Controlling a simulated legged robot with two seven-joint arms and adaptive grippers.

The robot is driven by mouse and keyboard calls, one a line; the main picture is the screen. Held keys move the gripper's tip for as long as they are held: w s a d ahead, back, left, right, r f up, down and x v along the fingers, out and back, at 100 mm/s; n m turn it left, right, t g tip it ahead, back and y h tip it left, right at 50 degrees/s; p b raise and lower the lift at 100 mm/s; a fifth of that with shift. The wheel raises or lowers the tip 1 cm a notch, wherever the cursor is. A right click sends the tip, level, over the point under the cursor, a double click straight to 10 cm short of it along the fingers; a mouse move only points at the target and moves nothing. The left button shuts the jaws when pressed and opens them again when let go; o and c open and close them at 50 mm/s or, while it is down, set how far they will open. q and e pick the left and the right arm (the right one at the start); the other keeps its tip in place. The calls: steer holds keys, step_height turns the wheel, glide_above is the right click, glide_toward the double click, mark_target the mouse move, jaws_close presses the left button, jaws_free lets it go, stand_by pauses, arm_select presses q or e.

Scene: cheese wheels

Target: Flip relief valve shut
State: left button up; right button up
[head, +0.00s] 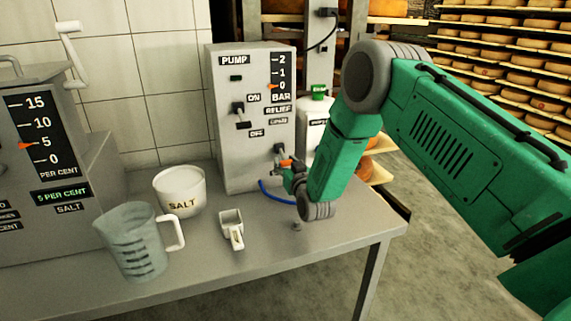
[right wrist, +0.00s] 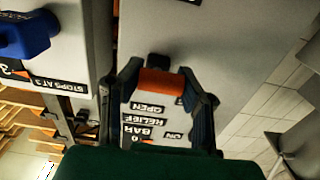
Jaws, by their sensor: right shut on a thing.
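The pump box (head: 225,150) stands on the steel table, with a RELIEF label on its front. The relief valve's orange lever (head: 285,163) sticks out low on that front, below the label. My right gripper (head: 290,174) is at the lever, its arm reaching in from the right. In the right wrist view the orange lever (right wrist: 162,82) lies between the two fingers of the right gripper (right wrist: 163,94), which are shut on it. The fingers and arm hide part of the valve, and I cannot tell its exact angle. My left gripper is not in view.
A blue hose (head: 275,194) runs beneath the valve. A white container (head: 312,125) stands behind it.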

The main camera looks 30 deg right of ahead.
steer(key=shift+w+f+t+h+b, duration=0.15)
steer(key=shift+f+t+h+b, duration=0.45)
steer(key=shift+b, duration=0.9)
steer(key=shift+t, duration=0.3)
steer(key=o, duration=1.2)
steer(key=shift+d+r, duration=0.1)
